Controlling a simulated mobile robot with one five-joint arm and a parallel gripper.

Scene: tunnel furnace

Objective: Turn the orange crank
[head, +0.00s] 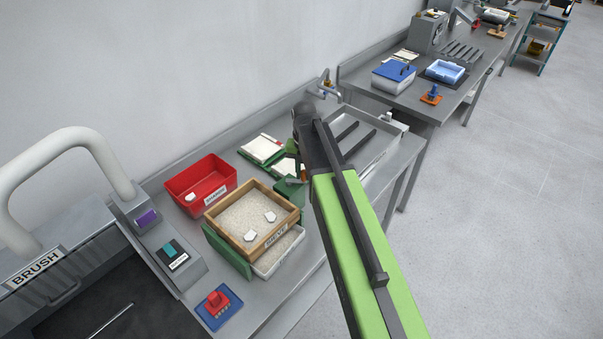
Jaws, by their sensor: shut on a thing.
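The orange crank (304,174) shows only as a small orange-brown piece beside a green housing (289,190), at the right side of a wooden sieve. My arm reaches over the bench from the lower right and hides much of this spot. My gripper (299,168) is at the crank and shut on it. The fingers are mostly hidden behind my arm, so the exact grasp on the handle cannot be made out.
The wooden sieve box (211,216) holds sand and white pieces above a white tray (291,252). A sink (384,151) is at the right. A red knob on a blue plate (218,303) is in front.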

